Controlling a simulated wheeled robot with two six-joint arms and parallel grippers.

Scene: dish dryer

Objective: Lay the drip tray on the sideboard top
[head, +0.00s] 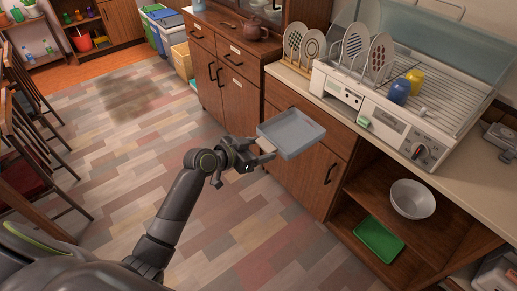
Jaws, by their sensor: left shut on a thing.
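The drip tray (291,134) is a shallow, grey, square tray with a raised rim. My left gripper (264,151) is shut on its near left edge and holds it in the air, slightly tilted, in front of the wooden cabinet doors. A wooden cabinet with drawers (232,62) stands behind it, with a brown teapot (254,27) on its top. To the right runs a cabinet with a pale top (312,83), bearing the white dish dryer (375,117). I cannot tell which of the two is the sideboard. My right gripper is not in view.
Patterned plates (354,42) stand in the dryer, with a yellow cup (414,80) and a blue cup (399,91). Chairs (28,152) stand at left; the floor between is clear.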

